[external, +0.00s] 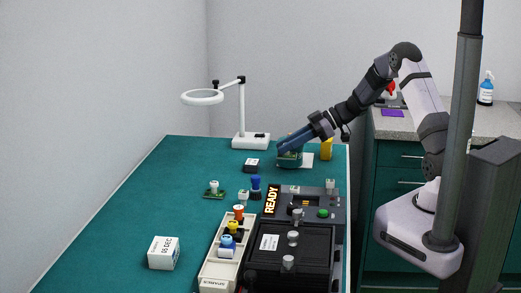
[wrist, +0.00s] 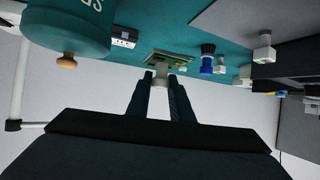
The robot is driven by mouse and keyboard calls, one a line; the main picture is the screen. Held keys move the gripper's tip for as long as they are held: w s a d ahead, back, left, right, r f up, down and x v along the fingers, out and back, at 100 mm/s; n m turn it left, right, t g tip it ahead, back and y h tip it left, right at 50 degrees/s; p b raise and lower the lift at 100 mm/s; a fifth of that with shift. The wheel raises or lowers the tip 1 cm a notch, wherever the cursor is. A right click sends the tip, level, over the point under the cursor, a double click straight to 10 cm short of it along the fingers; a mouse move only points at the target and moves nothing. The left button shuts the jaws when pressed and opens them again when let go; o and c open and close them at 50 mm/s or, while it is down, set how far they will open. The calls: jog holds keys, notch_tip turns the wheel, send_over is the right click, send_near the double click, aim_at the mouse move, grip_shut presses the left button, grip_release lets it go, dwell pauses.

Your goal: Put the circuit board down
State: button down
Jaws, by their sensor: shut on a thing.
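My gripper (wrist: 160,75) is shut on the pale handle of a green circuit board (wrist: 172,58) in the wrist view. The board sits just past the fingertips, tilted in the picture. The held board is hard to make out there. Another small green board with a white knob (external: 214,191) lies on the table, left of a blue-topped object (external: 256,187).
The teal tub (wrist: 65,25) is close beside my gripper in the wrist view. A yellow cylinder (external: 326,149), a dark box (external: 252,165) and a magnifier lamp (external: 250,141) stand nearby. A dark rack marked READY (external: 312,204) and a pale tray (external: 216,270) are in front. The left table is mostly clear.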

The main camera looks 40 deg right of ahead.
jog(key=shift+f, duration=3.75)
jog(key=shift+f, duration=0.15)
jog(key=c, duration=1.6)
grip_release()
jog(key=shift+o, duration=0.2)
